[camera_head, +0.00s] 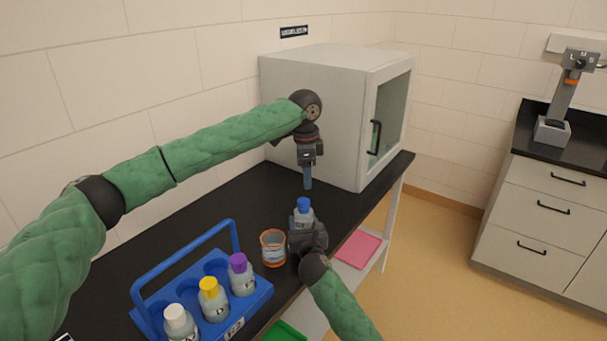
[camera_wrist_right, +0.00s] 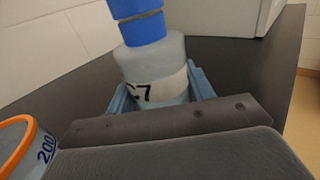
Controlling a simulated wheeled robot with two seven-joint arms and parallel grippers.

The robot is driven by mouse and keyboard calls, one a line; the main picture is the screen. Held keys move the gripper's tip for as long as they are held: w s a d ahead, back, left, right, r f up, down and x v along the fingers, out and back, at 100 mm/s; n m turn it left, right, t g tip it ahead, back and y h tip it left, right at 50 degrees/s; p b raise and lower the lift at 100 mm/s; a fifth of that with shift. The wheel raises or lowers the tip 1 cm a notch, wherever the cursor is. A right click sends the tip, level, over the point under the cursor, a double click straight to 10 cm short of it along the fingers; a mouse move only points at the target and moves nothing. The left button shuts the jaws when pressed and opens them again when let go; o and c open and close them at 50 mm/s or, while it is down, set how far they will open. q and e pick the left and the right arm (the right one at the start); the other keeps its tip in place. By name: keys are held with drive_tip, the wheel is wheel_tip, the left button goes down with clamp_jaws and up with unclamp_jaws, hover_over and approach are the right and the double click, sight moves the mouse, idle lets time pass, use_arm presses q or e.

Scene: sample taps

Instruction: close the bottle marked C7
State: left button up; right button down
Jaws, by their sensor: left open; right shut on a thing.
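The bottle marked C7 (camera_wrist_right: 155,88) is a clear bottle with a white label. It stands upright in my right gripper (camera_head: 305,232), which is shut on its body. In the wrist view the light blue jaws (camera_wrist_right: 201,84) flank it. A blue cap (camera_head: 303,203) is at its top; in the wrist view the cap (camera_wrist_right: 143,27) shows a seam, and its top is cut off. I cannot tell how tight it sits. My left gripper (camera_head: 308,184) points down just above the cap, open and seemingly apart from it.
A blue rack (camera_head: 258,291) holds bottles with white, yellow and purple caps at the front left. An orange-rimmed beaker (camera_head: 273,249) stands just left of my right gripper. A white cabinet (camera_head: 315,110) stands behind. The black bench (camera_head: 350,197) is clear to the right.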

sight(304, 200)
use_arm(q)
drive_tip(key=n, duration=0.7)
drive_tip(key=shift+a, duration=0.2)
drive_tip(key=n, duration=0.7)
drive_tip(key=shift+a, duration=0.15)
drive_tip(key=n, duration=0.7)
drive_tip(key=shift+s+a, duration=0.1)
drive_tip(key=shift+s, duration=0.05)
drive_tip(key=n, duration=0.7)
drive_tip(key=shift+n, duration=0.3)
drive_tip(key=shift+f, duration=0.1)
drive_tip(key=shift+f, duration=4)
